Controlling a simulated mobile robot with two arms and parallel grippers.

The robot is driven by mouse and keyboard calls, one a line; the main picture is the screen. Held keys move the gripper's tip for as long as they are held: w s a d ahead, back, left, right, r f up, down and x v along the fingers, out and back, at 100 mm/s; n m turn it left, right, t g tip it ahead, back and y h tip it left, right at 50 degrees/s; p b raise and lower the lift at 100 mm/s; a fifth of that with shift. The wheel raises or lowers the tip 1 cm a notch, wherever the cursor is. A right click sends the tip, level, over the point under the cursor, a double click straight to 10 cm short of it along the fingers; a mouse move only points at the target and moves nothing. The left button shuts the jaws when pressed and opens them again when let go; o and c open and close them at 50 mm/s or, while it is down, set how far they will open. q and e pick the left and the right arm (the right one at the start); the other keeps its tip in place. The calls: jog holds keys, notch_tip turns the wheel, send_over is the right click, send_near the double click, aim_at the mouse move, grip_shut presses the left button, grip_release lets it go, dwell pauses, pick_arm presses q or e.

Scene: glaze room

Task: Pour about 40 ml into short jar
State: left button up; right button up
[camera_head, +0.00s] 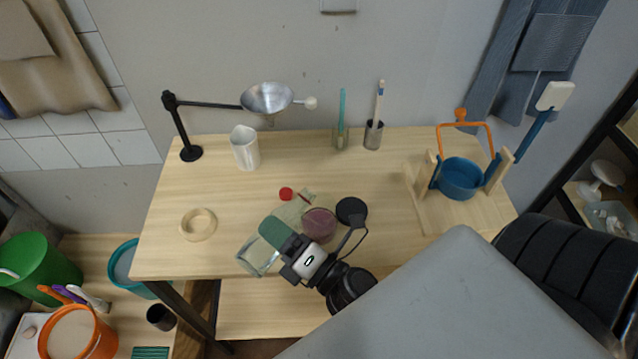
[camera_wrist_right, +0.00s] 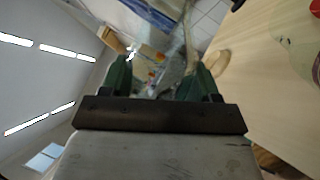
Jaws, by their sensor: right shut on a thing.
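My right gripper (camera_head: 268,238) is shut on a clear glass bottle (camera_head: 257,259). The bottle lies tilted across the fingers, its wide end at lower left and its narrow end toward upper right. Clear glass also shows between the fingers (camera_wrist_right: 165,80) in the right wrist view. A round, short jar (camera_head: 319,223) with a pinkish-mauve inside stands just right of the gripper, partly covered by it. The bottle's narrow end appears beyond the jar's left rim, not clearly over it. I cannot make out the liquid level or any stream. My left gripper is out of view.
A red cap (camera_head: 286,194) lies behind the bottle. A tape ring (camera_head: 198,225) and white pitcher (camera_head: 245,148) stand left.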

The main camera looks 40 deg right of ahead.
aim_at(300, 215)
dwell(0.3)
jog(key=shift+d+r+n+p, duration=0.15)
jog(key=shift+r+n+p, duration=0.45)
jog(key=n, duration=0.1)
jog(key=d+n+y, duration=0.1)
jog(key=n, duration=0.1)
jog(key=shift+w+d+r+g+p, duration=0.1)
jog(key=shift+w+g+p, duration=0.05)
jog(key=shift+g+p, duration=0.2)
jog(key=n+p, duration=0.1)
jog(key=n, duration=0.1)
jog(key=d+r+n+g+y+p, duration=0.1)
jog(key=n, duration=0.1)
jog(key=n+g+p, duration=0.1)
jog(key=n, duration=0.2)
jog(key=shift+w+d+r+y, duration=0.3)
jog(key=shift+f+n+g+b, duration=0.35)
jog(key=shift+f+n+b, duration=0.15)
jog(key=shift+f+n, duration=0.4)
jog(key=shift+r+n+p, duration=0.15)
jog(key=shift+n+p, duration=0.25)
jog(key=shift+n, duration=0.2)
jog(key=shift+w+r+n+p, duration=0.15)
jog(key=shift+r+n+p, duration=0.3)
jog(key=shift+n+p, duration=0.25)
jog(key=shift+d+g, duration=0.1)
jog(key=shift+g, duration=0.2)
